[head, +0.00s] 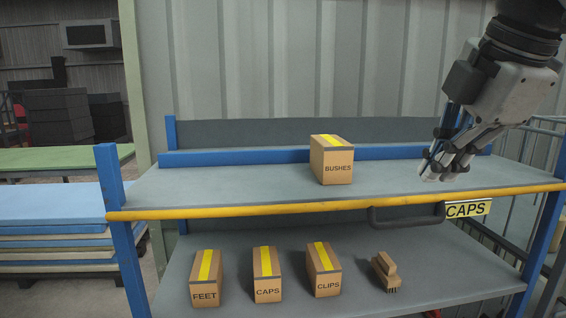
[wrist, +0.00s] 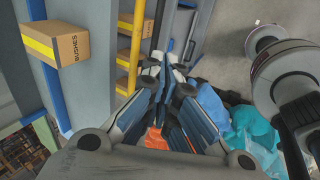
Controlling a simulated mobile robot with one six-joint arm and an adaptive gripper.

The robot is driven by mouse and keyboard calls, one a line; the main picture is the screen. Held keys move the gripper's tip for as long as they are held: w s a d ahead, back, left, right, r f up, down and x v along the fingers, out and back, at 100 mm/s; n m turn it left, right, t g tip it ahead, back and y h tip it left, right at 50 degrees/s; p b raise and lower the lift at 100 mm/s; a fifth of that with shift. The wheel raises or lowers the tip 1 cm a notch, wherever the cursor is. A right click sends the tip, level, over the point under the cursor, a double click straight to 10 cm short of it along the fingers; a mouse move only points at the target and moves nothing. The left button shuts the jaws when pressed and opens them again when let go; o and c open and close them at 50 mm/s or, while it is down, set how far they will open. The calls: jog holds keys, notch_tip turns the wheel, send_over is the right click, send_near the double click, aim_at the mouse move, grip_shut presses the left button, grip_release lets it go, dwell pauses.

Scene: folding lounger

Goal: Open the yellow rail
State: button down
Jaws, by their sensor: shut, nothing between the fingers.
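The yellow rail (head: 270,209) runs level along the front edge of the upper shelf, between the blue posts. A dark handle (head: 405,216) hangs at its right part, beside a yellow CAPS label (head: 467,209). In the wrist view the yellow rail (wrist: 136,42) runs up the picture, left of my fingers. My gripper (head: 431,172) is shut and empty, in front of the upper shelf at the right, above the handle in the picture. It also shows in the wrist view (wrist: 160,68), apart from the rail. I cannot clearly make out the handle there.
A BUSHES box (head: 336,160) stands on the upper shelf (head: 230,187). FEET (head: 206,278), CAPS (head: 267,275) and CLIPS (head: 323,270) boxes and a brush (head: 385,272) stand on the lower shelf. A blue post (head: 545,230) and wire mesh lie at the right.

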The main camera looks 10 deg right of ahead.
aim_at(407, 221)
jog(key=x, duration=0.4)
jog(key=d+b+x, duration=0.1)
jog(key=x, duration=0.2)
jog(key=w+b+x, duration=0.1)
jog(key=x, duration=0.3)
jog(key=shift+w+d+f, duration=0.1)
jog(key=shift+w+d, duration=0.05)
jog(key=shift+d, duration=0.15)
jog(key=shift+f+b, duration=0.1)
jog(key=shift+b, duration=0.35)
